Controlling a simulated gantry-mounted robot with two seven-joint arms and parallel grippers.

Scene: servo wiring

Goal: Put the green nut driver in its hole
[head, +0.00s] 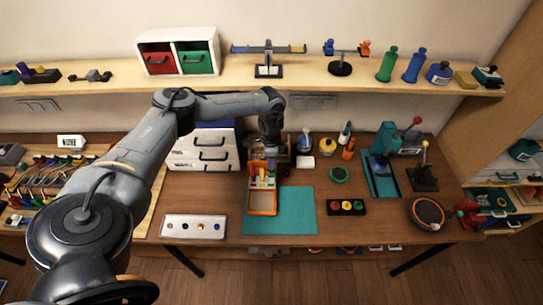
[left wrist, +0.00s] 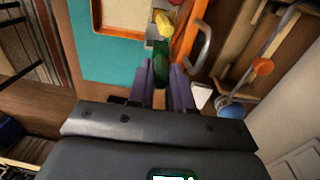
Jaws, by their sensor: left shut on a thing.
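My left gripper (head: 271,152) is at the back of the orange-edged tool holder (head: 262,212) in the head view. In the left wrist view its two purple fingers (left wrist: 167,82) are shut on the green nut driver (left wrist: 161,66), of which the green handle shows between them. A yellow handle (left wrist: 165,22) stands just beyond it. The holder's orange side (left wrist: 188,32) and tray part show at the top. The green driver's lower end and its hole are hidden, so I cannot tell whether it is in the hole. My right gripper is in neither view.
A teal mat (head: 290,212) lies under and right of the holder. White drawers (head: 203,150) stand to the left behind. A white tray with several round knobs (head: 193,227) lies at front left. Bottles (head: 304,142) stand at back right.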

